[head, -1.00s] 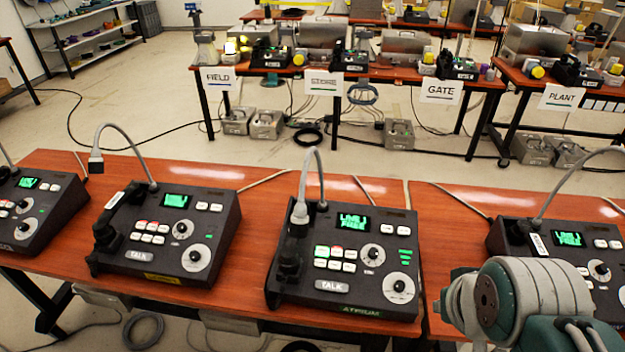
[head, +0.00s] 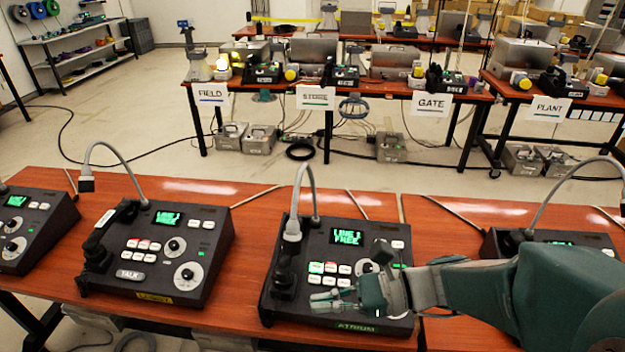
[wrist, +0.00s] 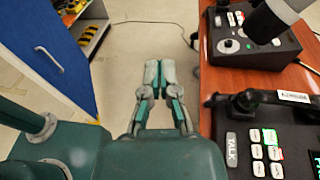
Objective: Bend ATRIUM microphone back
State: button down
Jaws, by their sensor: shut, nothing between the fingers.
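The ATRIUM console (head: 275,300) stands on the near table, its green name label (head: 356,327) on the front edge. Its grey gooseneck (head: 305,178) arches forward, and the microphone (head: 292,231) hangs tip-down near the handset (head: 284,275) on the console's left side. My gripper (head: 318,300) reaches in from the right over the console's lower front, fingers pointing left, covering some keys and the lower dial. It is shut and empty, apart from the microphone. The wrist view shows its closed fingers (wrist: 160,75). A large microphone (wrist: 262,20) there, probably ATRIUM's, is at upper right.
A yellow-labelled console (head: 150,270) with its own gooseneck stands to the left, another console (head: 30,230) farther left. One more console (head: 500,243) at right is partly behind my arm. Bare tabletop (head: 240,255) separates the consoles.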

jog(key=w+d+m+t+y, duration=0.4)
jog(key=w+m+t, duration=0.8)
jog(key=m, duration=0.3)
jog(key=shift+w+d+f+t+y, duration=0.15)
jog(key=shift+d+t+y, duration=0.2)
jog(key=shift+d, duration=0.25)
jog(key=w+d+r+x, duration=0.1)
jog(key=r+x, duration=0.1)
jog(key=x, duration=1.1)
jog(key=shift+d, duration=0.35)
